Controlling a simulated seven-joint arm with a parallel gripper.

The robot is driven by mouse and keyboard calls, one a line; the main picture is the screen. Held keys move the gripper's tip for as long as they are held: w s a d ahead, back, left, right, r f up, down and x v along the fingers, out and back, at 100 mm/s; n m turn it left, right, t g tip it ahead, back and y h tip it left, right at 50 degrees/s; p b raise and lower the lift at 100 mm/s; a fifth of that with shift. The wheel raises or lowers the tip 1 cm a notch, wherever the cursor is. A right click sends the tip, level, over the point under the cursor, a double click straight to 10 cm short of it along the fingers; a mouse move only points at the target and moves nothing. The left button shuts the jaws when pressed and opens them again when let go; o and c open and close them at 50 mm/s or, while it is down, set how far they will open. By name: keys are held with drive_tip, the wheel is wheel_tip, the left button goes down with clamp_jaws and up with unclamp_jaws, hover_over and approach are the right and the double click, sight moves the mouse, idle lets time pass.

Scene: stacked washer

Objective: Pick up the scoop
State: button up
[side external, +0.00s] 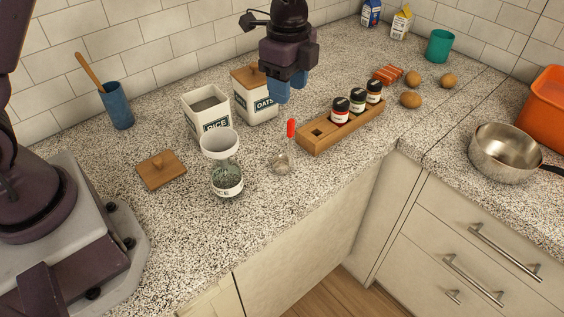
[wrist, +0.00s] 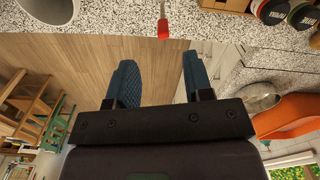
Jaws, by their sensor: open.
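The scoop (side external: 281,161) lies on the speckled counter in the side view, a small clear or metallic cup with a red-tipped handle (side external: 291,130) standing up. In the wrist view the red handle (wrist: 163,27) shows at the top centre, beyond the fingertips; the scoop's cup is cut off or hard to make out there. My gripper (side external: 285,95) hangs above the counter, behind and above the scoop, near the oats canister. Its two blue fingers (wrist: 156,75) are apart with nothing between them.
The closed oats canister (side external: 254,97) is behind. A wooden rack (side external: 317,140) with several spice jars is close on the right. The counter's front edge is near.

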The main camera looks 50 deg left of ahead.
sight(288, 135)
wheel_tip(288, 135, down, 11)
drive_tip(key=shift+w, duration=0.15)
idle(0.4)
clamp_jaws()
